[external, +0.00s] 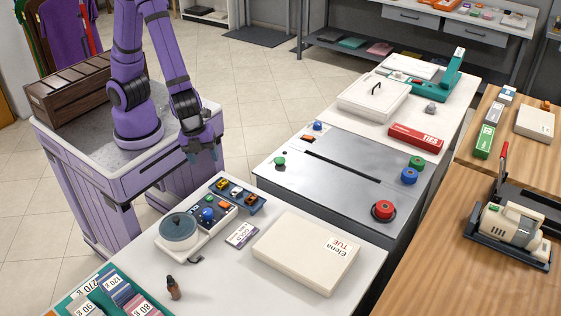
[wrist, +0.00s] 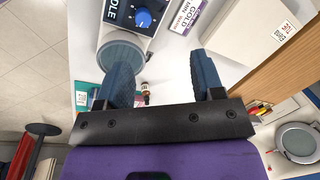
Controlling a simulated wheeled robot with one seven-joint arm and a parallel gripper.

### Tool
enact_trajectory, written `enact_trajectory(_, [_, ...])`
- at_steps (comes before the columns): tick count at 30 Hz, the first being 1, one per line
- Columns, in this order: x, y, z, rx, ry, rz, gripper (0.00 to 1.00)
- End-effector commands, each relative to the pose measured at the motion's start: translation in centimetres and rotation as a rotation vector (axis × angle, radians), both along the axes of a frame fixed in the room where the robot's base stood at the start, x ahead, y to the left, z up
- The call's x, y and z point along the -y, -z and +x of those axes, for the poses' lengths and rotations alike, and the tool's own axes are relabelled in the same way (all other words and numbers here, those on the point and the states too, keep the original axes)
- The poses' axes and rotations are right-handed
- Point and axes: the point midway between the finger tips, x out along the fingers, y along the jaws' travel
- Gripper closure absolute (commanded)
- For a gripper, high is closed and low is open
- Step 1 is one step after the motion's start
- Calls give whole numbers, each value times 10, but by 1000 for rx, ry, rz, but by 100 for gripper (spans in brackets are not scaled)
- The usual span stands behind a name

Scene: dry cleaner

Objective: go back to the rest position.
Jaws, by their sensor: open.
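My purple arm rises from my base at the left of the external view and bends down to my gripper (external: 202,154). The gripper hangs in the air beyond the near white table, near its back left edge in the picture. In the wrist view my gripper (wrist: 163,70) has its two blue fingers wide apart. Nothing is held between them. White tabletop and a small dark bottle (wrist: 145,93) show behind the gap, clear of the fingers.
The near table holds a device with a round grey lid (external: 179,228), a small tray (external: 238,196), a white box (external: 306,250) and a brown bottle (external: 173,288). A steel counter (external: 340,185) with coloured knobs stands beyond. A wooden crate (external: 75,92) sits beside my arm.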

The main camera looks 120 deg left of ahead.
Motion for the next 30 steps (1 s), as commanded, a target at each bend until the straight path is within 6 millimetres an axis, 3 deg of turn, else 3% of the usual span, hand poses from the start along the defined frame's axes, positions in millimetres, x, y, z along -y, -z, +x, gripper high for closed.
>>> enact_trajectory(3, [-12,-40,-9,54,-98,10,39])
enact_trajectory(15, [-38,-145,-67,199,-423,-33,39])
enact_trajectory(24, [-49,-203,-128,292,-646,-141,39])
enact_trajectory(30, [-52,-229,-172,336,-774,-242,39])
